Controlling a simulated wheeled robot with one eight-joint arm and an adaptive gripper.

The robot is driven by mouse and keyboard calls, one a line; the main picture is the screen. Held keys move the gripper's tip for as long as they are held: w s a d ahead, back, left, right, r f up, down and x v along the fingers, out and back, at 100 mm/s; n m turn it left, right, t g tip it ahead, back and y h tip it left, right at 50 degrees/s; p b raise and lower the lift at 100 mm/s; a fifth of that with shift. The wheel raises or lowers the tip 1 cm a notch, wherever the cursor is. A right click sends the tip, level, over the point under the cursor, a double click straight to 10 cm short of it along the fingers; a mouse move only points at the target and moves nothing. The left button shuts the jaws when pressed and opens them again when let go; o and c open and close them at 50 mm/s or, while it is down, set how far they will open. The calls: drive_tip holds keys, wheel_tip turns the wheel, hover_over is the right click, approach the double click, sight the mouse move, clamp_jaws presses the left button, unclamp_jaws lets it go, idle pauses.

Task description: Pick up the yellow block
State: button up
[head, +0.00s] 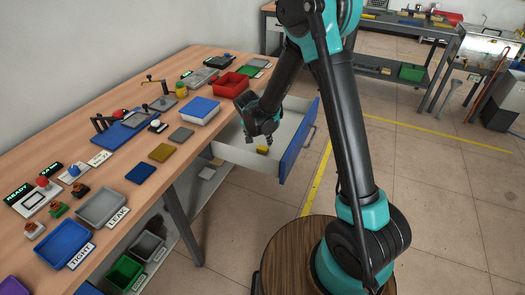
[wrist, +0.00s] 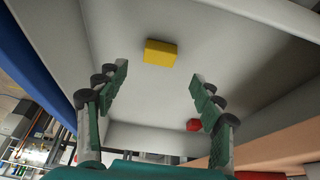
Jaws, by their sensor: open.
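The yellow block (head: 262,150) lies on the floor of an open drawer (head: 238,152) under the workbench. In the wrist view the yellow block (wrist: 160,52) sits beyond the fingertips, roughly midway between them. My gripper (head: 263,138) is open and empty, reaching down over the drawer. In the wrist view its two green fingers (wrist: 159,82) are spread wide, and no contact with the block shows. A small red object (wrist: 193,125) also lies in the drawer, near the right finger.
The drawer has pale walls and a blue front (head: 299,140) with a handle. The workbench (head: 180,120) above it carries bins, including a blue-and-white one (head: 199,110) and a red one (head: 231,84). Open floor lies right of the drawer.

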sight(262, 148)
drive_tip(key=shift+x, duration=3.35)
drive_tip(key=shift+s+f, duration=0.1)
drive_tip(key=shift+s, duration=0.05)
drive_tip(key=c, duration=1.2)
